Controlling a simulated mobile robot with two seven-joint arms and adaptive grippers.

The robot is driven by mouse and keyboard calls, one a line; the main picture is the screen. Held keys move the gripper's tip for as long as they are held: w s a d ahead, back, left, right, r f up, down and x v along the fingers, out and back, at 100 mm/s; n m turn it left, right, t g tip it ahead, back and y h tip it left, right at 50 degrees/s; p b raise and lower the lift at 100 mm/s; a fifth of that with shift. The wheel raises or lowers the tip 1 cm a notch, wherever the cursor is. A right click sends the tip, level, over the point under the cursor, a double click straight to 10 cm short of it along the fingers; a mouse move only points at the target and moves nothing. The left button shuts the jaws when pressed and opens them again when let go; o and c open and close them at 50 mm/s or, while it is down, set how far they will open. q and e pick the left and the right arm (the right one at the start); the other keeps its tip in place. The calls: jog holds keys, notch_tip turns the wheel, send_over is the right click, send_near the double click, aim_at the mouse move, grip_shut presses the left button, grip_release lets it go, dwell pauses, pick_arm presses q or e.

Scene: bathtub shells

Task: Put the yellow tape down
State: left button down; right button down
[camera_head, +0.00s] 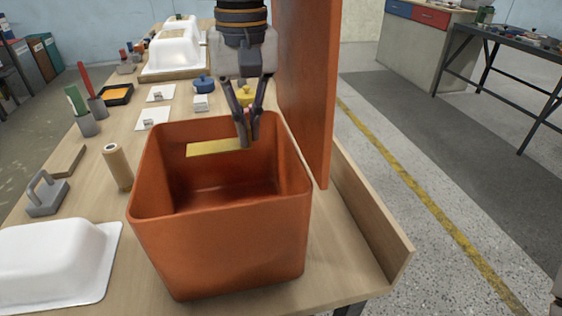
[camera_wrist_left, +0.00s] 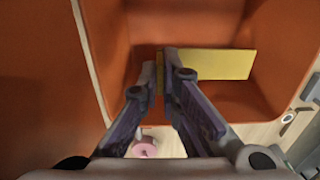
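The yellow tape is a flat yellow strip (camera_head: 215,147) inside the upper part of an orange bin (camera_head: 215,250). My left gripper (camera_head: 245,143) reaches down over the bin's far rim, its fingers closed at the right end of the strip. In the left wrist view, the fingertips (camera_wrist_left: 163,62) pinch the end of the strip (camera_wrist_left: 215,64), which sticks out sideways over the bin's inside. The strip appears to be above the bin floor. My right gripper is not in view.
A tall orange panel (camera_head: 305,80) stands right beside the bin. White tub shells stand at the near left (camera_head: 55,262) and the far end (camera_head: 178,50). A tan roll (camera_head: 117,167) and a grey handled tool (camera_head: 46,193) are left of the bin. Bare tabletop (camera_head: 335,245) shows right of it.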

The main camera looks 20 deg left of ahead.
pick_arm(q)
notch_tip(320, 180, down, 15)
jog(key=shift+a+r, duration=0.1)
jog(key=c, duration=2.1)
grip_release()
jog(key=shift+c, duration=0.2)
jog(key=o, duration=0.3)
jog(key=shift+o, duration=0.2)
notch_tip(320, 180, up, 12)
jog(key=shift+r, duration=0.1)
